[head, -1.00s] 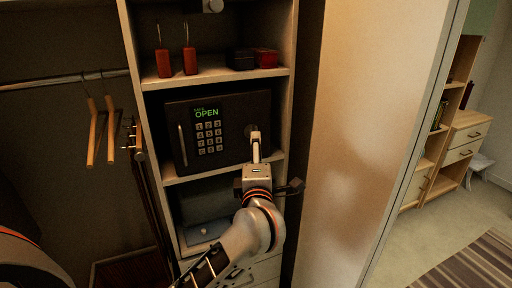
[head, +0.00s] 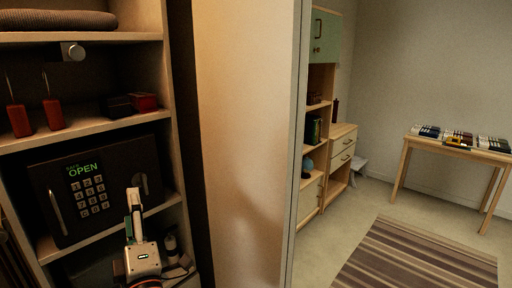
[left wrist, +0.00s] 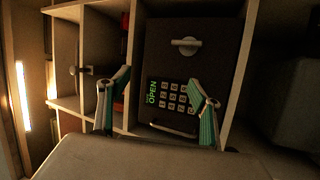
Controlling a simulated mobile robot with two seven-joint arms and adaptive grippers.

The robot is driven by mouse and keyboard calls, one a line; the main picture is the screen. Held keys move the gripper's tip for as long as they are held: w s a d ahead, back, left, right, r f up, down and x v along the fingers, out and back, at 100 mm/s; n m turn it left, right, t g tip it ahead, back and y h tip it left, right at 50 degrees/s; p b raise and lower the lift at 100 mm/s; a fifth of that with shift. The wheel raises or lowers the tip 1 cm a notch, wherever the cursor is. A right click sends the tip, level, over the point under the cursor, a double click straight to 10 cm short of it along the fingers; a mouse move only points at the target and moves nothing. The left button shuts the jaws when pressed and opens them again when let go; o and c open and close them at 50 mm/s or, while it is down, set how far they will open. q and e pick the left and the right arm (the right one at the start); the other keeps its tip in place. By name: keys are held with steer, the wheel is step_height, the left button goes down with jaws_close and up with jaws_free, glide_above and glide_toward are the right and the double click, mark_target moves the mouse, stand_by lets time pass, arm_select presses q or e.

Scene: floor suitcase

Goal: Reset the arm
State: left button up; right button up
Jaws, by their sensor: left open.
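My left gripper (head: 135,212) is in front of the lower part of the closet shelves in the head view, below and to the right of the safe's keypad. In the left wrist view its two fingers (left wrist: 160,100) are spread apart with nothing between them. The dark safe (head: 112,176) sits on the middle shelf with its door closed. Its green display reads OPEN above a number keypad, which also shows between the fingers in the left wrist view (left wrist: 172,97). My right gripper is in neither view.
Two red tags (head: 53,114) and small dark and red boxes (head: 144,102) are on the shelf above. A tall pale panel (head: 240,140) stands right of the shelves. Beyond it are a wooden cabinet (head: 342,158), a striped rug (head: 420,258) and a table (head: 440,148) with several books. Open floor lies between.

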arm_select(q)
steer(key=s+d+f+m+h, duration=0.3)
steer(key=d+f+m+h, duration=0.15)
steer(key=f+m, duration=0.3)
steer(key=s+d+f+m+g+h, duration=0.15)
steer(key=d+f+m+h, duration=0.25)
steer(key=f+m+h, duration=0.4)
steer(key=s+d+f+m+h, duration=0.35)
steer(key=f+m, duration=0.25)
steer(key=f, duration=0.3)
steer(key=s+a+f+m+g+y, duration=0.1)
steer(key=s+a+f+m+g, duration=0.1)
steer(key=s+f+g, duration=0.2)
steer(key=s+a+f+m+g+y, duration=0.2)
steer(key=s+f, duration=0.8)
steer(key=f, duration=0.8)
steer(key=shift+s+a+f+g, duration=0.15)
steer(key=shift+a+f+g, duration=0.1)
steer(key=shift+g, duration=0.6)
